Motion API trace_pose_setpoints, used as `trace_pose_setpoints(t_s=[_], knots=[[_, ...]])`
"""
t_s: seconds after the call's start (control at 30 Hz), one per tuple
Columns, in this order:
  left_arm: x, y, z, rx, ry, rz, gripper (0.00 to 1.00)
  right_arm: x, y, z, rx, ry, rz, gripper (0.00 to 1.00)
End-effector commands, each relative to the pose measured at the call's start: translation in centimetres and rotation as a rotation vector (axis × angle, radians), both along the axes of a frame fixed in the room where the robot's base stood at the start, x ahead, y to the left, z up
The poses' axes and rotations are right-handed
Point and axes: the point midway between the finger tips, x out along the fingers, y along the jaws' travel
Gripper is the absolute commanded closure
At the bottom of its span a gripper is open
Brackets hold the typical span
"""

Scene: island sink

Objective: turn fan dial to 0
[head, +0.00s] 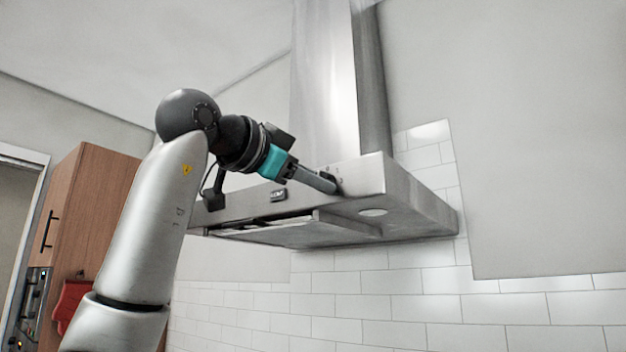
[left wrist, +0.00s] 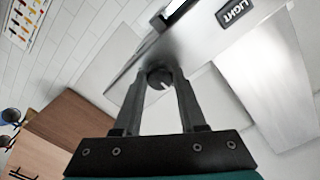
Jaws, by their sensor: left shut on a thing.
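The stainless range hood (head: 425,206) hangs on the wall in the head view, with its chimney above. A round dark dial (left wrist: 160,78) with a pale pointer mark is on its front face in the left wrist view. My left gripper (head: 334,185) reaches the right part of the hood's front face. In the left wrist view my left gripper (left wrist: 160,76) has its two fingers closed on the sides of the dial. No fan label or numbers are readable beside it. In the head view the fingers mostly hide the dial. My right gripper is not in view.
A small dark panel (head: 278,196) is on the hood front left of the gripper. A tall wooden cabinet (head: 95,215) stands at the left. White tiles (head: 420,305) cover the wall below.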

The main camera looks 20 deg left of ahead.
Motion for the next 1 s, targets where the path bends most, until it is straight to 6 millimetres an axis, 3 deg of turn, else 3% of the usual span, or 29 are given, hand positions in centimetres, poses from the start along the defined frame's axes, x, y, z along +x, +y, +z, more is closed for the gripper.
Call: trace_pose_setpoints(t_s=[0.37,0.4,0.6,0.67,1.0], knots=[[0.04,0.0,-0.09,-0.007,0.007,-0.001,1.0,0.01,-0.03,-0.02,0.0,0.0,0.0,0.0],[0.04,0.0,-0.09,-0.007,0.007,-0.001,0.57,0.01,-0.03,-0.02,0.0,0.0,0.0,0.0],[0.04,-0.01,-0.07,-0.006,0.004,-0.001,0.35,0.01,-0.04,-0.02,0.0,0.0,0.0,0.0],[0.03,-0.01,-0.06,-0.006,0.004,-0.001,0.3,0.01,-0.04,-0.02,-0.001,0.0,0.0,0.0],[-0.58,0.24,-0.01,-0.005,0.001,0.0,0.3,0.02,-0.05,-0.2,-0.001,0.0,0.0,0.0]])
